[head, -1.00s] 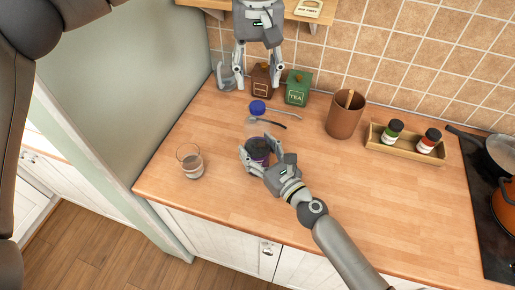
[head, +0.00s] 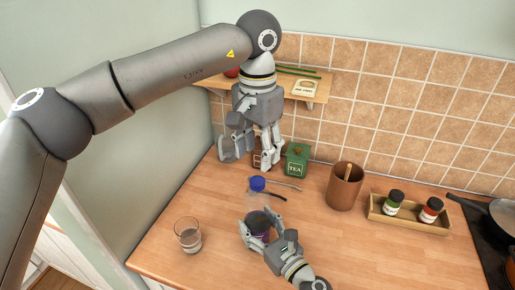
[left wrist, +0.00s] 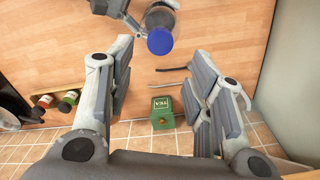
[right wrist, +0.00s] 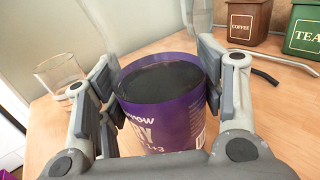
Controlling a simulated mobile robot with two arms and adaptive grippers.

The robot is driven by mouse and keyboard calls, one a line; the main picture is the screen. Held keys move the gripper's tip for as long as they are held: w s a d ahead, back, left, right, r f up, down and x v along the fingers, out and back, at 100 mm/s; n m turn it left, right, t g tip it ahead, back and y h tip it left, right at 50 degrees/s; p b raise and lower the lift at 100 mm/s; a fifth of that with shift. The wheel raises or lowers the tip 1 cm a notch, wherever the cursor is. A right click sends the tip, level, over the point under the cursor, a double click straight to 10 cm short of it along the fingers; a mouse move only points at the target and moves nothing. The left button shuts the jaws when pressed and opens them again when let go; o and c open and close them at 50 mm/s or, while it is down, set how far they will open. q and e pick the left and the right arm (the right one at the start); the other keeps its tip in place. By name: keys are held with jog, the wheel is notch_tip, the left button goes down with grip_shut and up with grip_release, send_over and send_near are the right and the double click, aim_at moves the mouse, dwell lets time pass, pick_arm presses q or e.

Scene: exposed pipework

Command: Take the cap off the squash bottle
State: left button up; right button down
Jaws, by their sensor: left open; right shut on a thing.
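The squash bottle (head: 256,201) stands upright on the wooden counter. Its upper body is clear, with dark contents and a purple label (right wrist: 165,125) lower down. Its blue cap (head: 257,184) is on top; the cap also shows in the left wrist view (left wrist: 160,41). My right gripper (head: 262,229) is shut around the purple part, with one finger on each side (right wrist: 160,88). My left gripper (head: 255,158) is open and empty, fingers pointing down, above and behind the bottle. In the left wrist view the cap lies beyond and between its fingers (left wrist: 158,55), apart from them.
A glass (head: 188,235) stands left of the bottle. Behind are a green tea canister (head: 297,161) and a brown coffee canister (right wrist: 248,20). A brown pot (head: 344,188) and a tray of jars (head: 395,223) stand right. A wall shelf (head: 310,92) is near my left arm.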

aim_at(257, 180)
pick_arm(q)
jog(key=shift+f, duration=4)
